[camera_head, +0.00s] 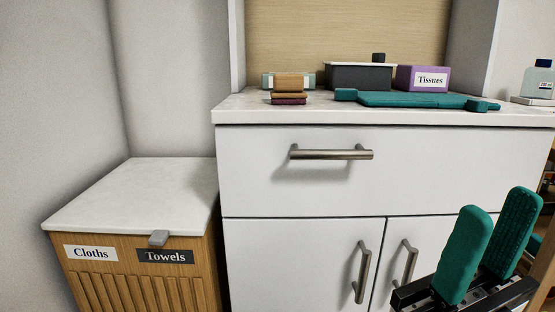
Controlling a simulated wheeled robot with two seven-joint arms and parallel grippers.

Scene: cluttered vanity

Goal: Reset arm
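My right gripper (493,232) is at the lower right, in front of the white cabinet. Its two teal fingers point upward and stand apart with a gap between them. Nothing shows between the fingers. My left gripper is not in view.
A white vanity (300,185) with drawer and door handles fills the middle. On its top are a flat teal object (415,100), a dark lidded box (360,77), a purple tissue box (422,79), small stacked items (289,93) and a bottle (537,80). A bare-topped wooden hamper (140,190) stands left.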

